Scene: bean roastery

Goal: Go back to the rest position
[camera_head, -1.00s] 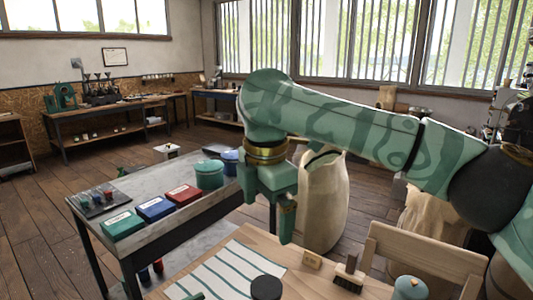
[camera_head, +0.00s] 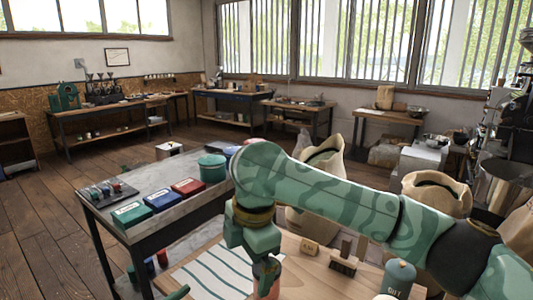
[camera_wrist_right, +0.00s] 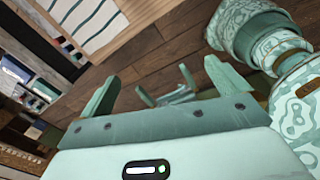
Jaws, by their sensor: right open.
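My right gripper (camera_head: 262,268) hangs pointing down over the wooden table's (camera_head: 325,285) front part, beside the striped cloth (camera_head: 212,268). Its fingers are partly hidden in the head view. In the right wrist view, the right gripper (camera_wrist_right: 165,88) has its two green fingers wide apart with nothing held between them; dark floorboards show beyond. A small green tip (camera_head: 178,293) at the bottom edge of the head view may be part of my left gripper, but its jaws cannot be made out.
The grey bench (camera_head: 150,180) at left holds red, blue and green boxes and a teal pot (camera_head: 212,167). Sacks (camera_head: 437,192) stand behind my right arm.

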